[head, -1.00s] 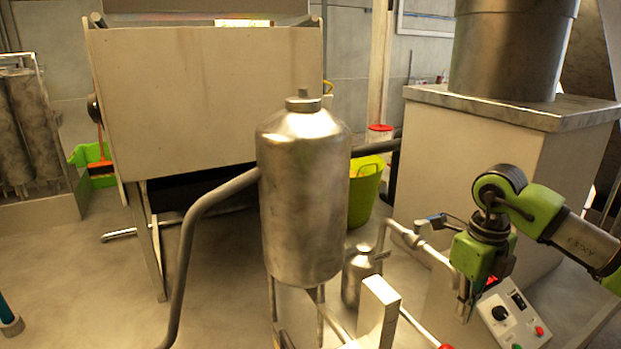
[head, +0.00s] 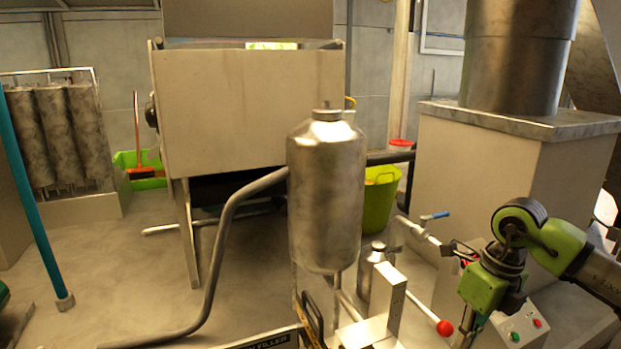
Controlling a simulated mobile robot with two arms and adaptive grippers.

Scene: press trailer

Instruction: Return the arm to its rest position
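My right arm, with green and black joints, comes in from the right edge in the head view. Its gripper (head: 468,336) points down at the lower right, beside a control box (head: 521,326) with green and red buttons. The fingers are small, dark and partly cut off by the lower edge, so I cannot tell whether they are open or shut. I see no object held in them. A red ball knob (head: 445,328) shows just left of the gripper. My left gripper is not in view.
A metal tank (head: 327,195) on legs stands in the middle, with a bent pipe (head: 222,240) to its left. A blue-handled valve (head: 434,216) is behind the arm. A yellow-green bucket (head: 379,205) stands behind the tank. The floor at left is mostly clear.

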